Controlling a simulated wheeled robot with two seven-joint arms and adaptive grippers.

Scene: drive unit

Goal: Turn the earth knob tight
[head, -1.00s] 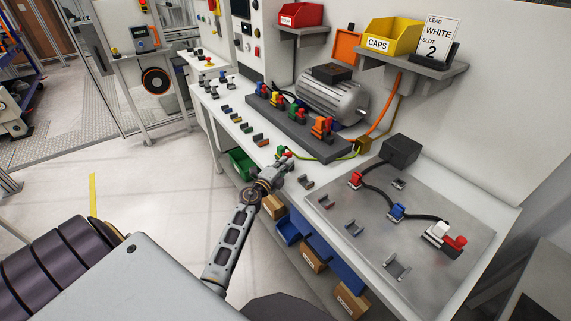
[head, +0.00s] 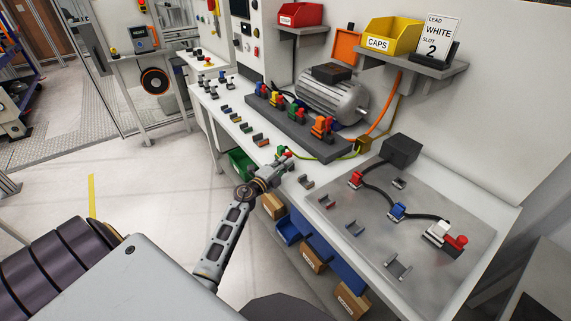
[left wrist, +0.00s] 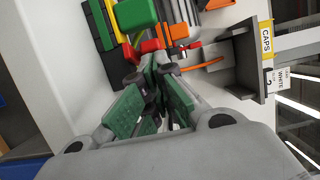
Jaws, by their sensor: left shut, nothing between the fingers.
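A small green and red piece (head: 282,153) sits at the bench's front edge, at the end of a green-yellow wire (head: 318,158). It may be the earth knob, but it is too small to tell. My left gripper (head: 284,165) is shut and empty, just in front of this piece. In the left wrist view the gripper's green-padded fingers (left wrist: 158,72) are together, close to a red part (left wrist: 150,46) and a green block (left wrist: 134,15). Whether the fingers touch either part cannot be told. My right gripper is not in view.
A grey motor (head: 334,98) stands behind a dark terminal strip (head: 287,119) with coloured connectors. A metal plate (head: 375,240) with red, blue and white connectors lies on the right. Yellow (head: 392,38) and red (head: 300,14) bins sit on shelves. Small clips line the bench front.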

